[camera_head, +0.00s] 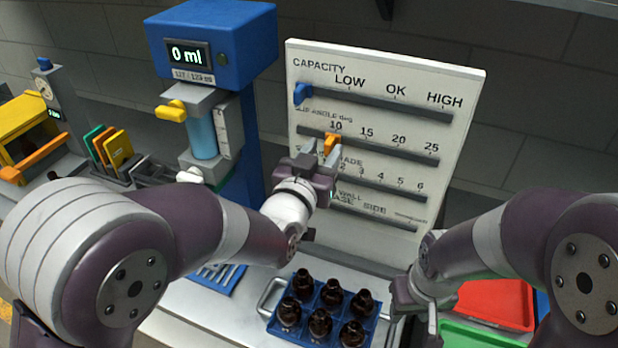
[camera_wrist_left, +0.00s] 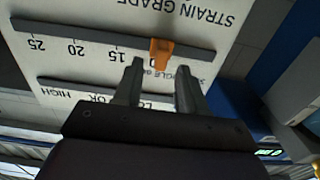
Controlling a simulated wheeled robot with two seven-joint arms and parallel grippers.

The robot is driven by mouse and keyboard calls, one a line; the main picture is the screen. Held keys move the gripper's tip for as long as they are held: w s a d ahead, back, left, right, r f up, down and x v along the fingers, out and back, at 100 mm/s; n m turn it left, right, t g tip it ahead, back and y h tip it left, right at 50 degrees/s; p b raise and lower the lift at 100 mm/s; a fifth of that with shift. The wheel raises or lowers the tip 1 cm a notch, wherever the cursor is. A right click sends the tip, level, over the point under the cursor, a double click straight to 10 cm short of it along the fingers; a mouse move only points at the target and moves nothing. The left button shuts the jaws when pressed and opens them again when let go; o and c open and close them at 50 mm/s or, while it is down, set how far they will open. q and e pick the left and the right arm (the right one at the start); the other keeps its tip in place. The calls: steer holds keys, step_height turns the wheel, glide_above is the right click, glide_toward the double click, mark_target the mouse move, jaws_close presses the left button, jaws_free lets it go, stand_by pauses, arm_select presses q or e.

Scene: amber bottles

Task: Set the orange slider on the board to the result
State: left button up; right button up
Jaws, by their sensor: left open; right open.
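The white board (camera_head: 465,85) stands upright with several labelled slots. Its orange slider (camera_head: 331,144) sits in the slip-angle slot, at about the 10 mark. In the left wrist view the orange slider (camera_wrist_left: 160,53) lies just ahead of the gap between my open fingertips, and the picture is upside down. My left gripper (camera_head: 322,154) is open in front of the board at the slider; contact cannot be told. It also shows in the left wrist view (camera_wrist_left: 158,78). My right gripper (camera_head: 425,302) is open and empty, low at the right beside the bottle tray.
A blue slider (camera_head: 302,93) sits at the left end of the capacity slot. A blue tray (camera_head: 305,318) of amber bottles is below. A blue dispenser (camera_head: 225,30) reading 0 ml stands left of the board. Red (camera_head: 497,300) and green (camera_head: 470,335) bins lie at right.

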arm_select(q)
steer(key=b+v, duration=0.1)
steer(key=v, duration=0.8)
steer(key=shift+b, duration=0.35)
steer(key=shift+s, duration=0.1)
steer(key=s+a+f+g+y, duration=0.1)
steer(key=s+f+g, duration=0.1)
steer(key=f+g, duration=0.35)
steer(key=s+a+f+g+y, duration=0.2)
steer(key=s+f+g, duration=0.1)
steer(key=f, duration=0.6)
steer(key=s+a+f+n+g+y, duration=0.2)
steer(key=s+a+f+g, duration=0.1)
steer(key=a, duration=0.4)
steer(key=s+a+f+n+g+y, duration=0.1)
steer(key=s+a+f+n+g, duration=0.1)
steer(key=a, duration=0.6)
steer(key=shift+s+f+g+y, duration=0.4)
steer(key=shift+s+f+g, duration=0.5)
steer(key=shift+s, duration=0.3)
steer(key=shift+d, duration=0.1)
